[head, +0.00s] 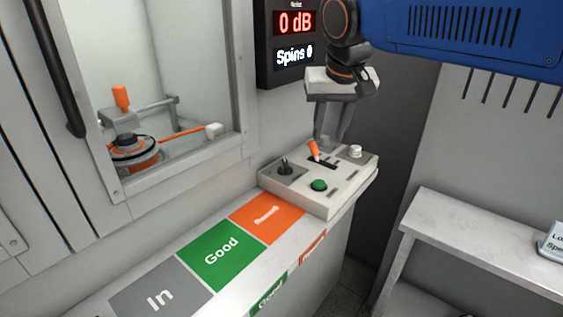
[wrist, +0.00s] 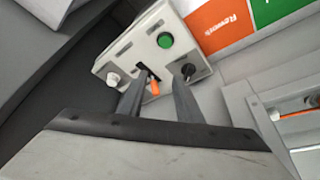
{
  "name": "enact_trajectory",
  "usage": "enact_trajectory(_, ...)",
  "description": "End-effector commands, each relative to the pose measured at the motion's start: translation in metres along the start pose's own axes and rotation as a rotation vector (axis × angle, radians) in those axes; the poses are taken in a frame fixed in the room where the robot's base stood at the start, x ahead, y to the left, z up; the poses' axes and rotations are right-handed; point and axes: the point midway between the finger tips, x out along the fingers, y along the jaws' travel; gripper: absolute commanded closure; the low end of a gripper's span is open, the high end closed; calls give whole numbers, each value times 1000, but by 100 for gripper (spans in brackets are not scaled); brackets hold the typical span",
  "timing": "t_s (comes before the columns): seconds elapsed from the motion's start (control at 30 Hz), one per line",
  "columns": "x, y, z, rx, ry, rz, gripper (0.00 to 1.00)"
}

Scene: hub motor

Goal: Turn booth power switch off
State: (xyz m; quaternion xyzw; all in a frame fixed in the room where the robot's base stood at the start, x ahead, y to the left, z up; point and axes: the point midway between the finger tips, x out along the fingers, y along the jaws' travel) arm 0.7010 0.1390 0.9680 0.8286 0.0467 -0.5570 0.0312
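A pale control box (head: 335,197) at the end of the counter carries the switches; no legible label marks which is booth power. An orange-handled lever (head: 313,150) stands in a dark slot on it, and also shows in the wrist view (wrist: 155,88). My gripper (head: 328,138) points down over the box by the orange lever. Its fingers (wrist: 159,76) are apart, with the lever showing in the gap; contact cannot be told.
The counter has grey "In", green "Good" (head: 222,256) and orange "Rework" (head: 268,217) areas, all bare. A windowed booth (head: 170,90) holds a motor fixture at the left. A display (head: 294,40) reads "0 dB" and "Spins 0". A pale bench (head: 480,240) stands at the right.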

Motion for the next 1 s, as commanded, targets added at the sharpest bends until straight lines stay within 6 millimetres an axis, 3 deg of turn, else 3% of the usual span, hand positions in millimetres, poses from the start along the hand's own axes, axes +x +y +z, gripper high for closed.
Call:
enact_trajectory(0.03,-2,-20,-12,-11,-1,-3,68)
enact_trajectory(0.1,-6,-41,-25,-14,2,-5,68)
enact_trajectory(0.3,-11,-76,-43,-16,5,-7,68)
enact_trajectory(0.57,5,-80,-45,-14,3,-5,68)
enact_trajectory(1.0,81,-80,-45,-14,3,-4,68)
